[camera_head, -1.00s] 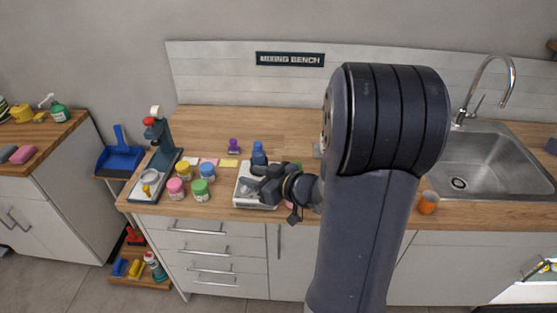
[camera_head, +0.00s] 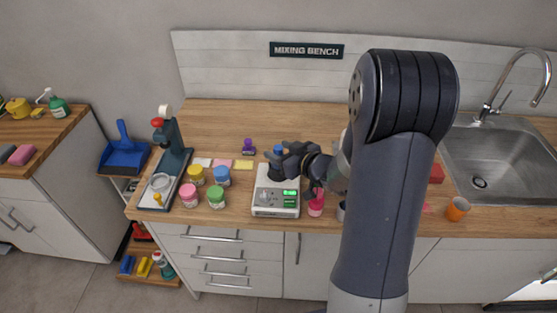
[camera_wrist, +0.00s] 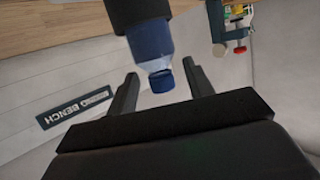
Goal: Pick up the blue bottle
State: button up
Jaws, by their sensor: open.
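The blue bottle (camera_head: 279,150) stands upright on the white scale (camera_head: 268,211) on the counter, partly hidden by my gripper in the head view. My gripper (camera_head: 283,163) is open at the bottle. In the wrist view its two fingers (camera_wrist: 160,68) stand apart with the cap between their tips. I cannot tell whether either finger touches the bottle.
Pink, yellow, blue and green jars (camera_head: 217,195) stand left of the scale. A small purple item (camera_head: 248,147) is behind it. A green stand (camera_head: 172,145) is at the left, and a sink (camera_head: 500,160) at the right.

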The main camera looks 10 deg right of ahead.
jog(key=shift+x, duration=1.4)
grip_shut()
